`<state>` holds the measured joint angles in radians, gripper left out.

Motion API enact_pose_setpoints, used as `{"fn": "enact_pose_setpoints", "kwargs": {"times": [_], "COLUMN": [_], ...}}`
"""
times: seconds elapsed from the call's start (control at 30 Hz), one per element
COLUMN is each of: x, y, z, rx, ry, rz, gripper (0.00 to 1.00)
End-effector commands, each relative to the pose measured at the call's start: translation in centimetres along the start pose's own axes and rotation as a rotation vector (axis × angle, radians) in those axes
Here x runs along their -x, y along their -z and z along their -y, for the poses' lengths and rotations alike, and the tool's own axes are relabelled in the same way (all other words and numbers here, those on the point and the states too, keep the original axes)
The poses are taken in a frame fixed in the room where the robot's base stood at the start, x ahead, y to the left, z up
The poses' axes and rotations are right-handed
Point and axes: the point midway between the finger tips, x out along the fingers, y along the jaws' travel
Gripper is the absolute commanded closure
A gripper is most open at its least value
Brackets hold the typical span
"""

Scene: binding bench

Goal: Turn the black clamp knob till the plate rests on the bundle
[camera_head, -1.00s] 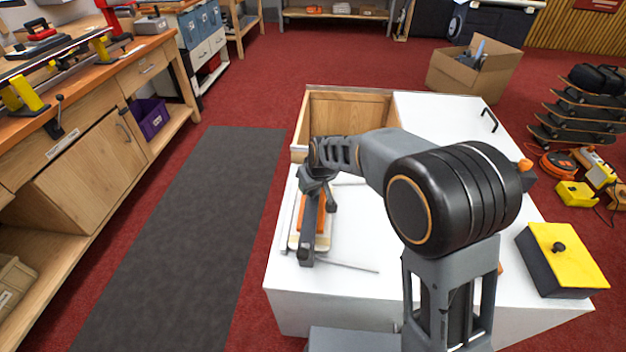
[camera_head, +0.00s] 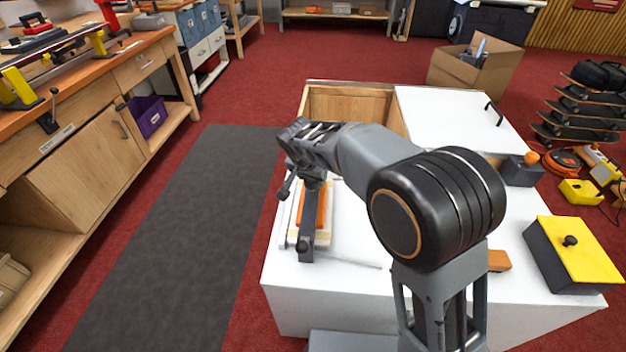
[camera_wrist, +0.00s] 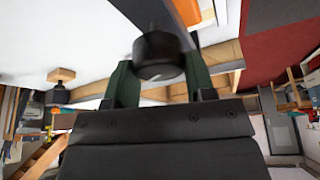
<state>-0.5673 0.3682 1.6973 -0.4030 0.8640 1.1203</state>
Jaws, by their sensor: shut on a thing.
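In the wrist view the black clamp knob (camera_wrist: 158,55) sits between the two green fingers of my gripper (camera_wrist: 160,68), which is shut on it. A dark clamp bar (camera_wrist: 148,12) and an orange strip (camera_wrist: 187,10) show beyond the knob. In the head view my gripper (camera_head: 310,168) is at the far end of the grey clamp frame (camera_head: 307,238), and my wrist hides the knob. An orange strip (camera_head: 321,208) lies along the pale stack (camera_head: 326,235) under the clamp. Which layer is the plate, and whether a gap is left, I cannot tell.
The white bench top (camera_head: 345,290) carries the clamp. A yellow-lidded box (camera_head: 585,262), an orange block (camera_head: 498,261) and a grey box with an orange knob (camera_head: 520,174) stand to the right. An open wooden compartment (camera_head: 350,103) lies behind. A dark floor mat (camera_head: 180,240) is clear at left.

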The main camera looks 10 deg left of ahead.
Motion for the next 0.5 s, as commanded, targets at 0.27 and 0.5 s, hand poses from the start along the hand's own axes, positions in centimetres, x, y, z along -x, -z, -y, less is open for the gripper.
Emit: {"fn": "enact_pose_setpoints", "kwargs": {"times": [0.27,0.5], "x": [0.4,0.44], "y": [0.26,0.29], "z": [0.27,0.23], "rx": [-0.191,-0.295], "ry": [-0.067,-0.11], "rz": [-0.007,-0.006], "gripper": [0.74,0.74]}}
